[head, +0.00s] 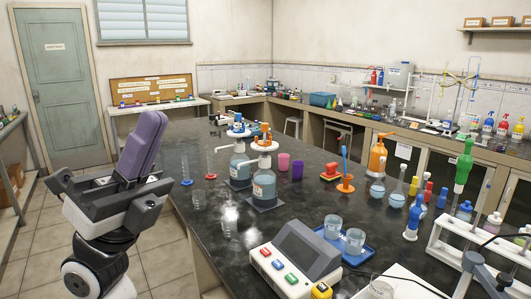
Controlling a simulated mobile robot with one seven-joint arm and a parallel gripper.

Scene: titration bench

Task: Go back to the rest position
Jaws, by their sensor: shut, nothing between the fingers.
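My gripper (152,124) is at the left of the head view, on the end of my arm beside the left edge of the dark bench (225,222). Its purple fingers point upward and lie together, shut with nothing held. It is apart from the glassware on the bench. No object touches it in this view.
Near my gripper stand clear cylinders with red and blue bases (210,165) and two pump-topped bottles (264,185). A grey instrument with coloured buttons (296,258) and beakers on a blue tray (357,253) are at the front. Tiled floor (60,245) is open at left.

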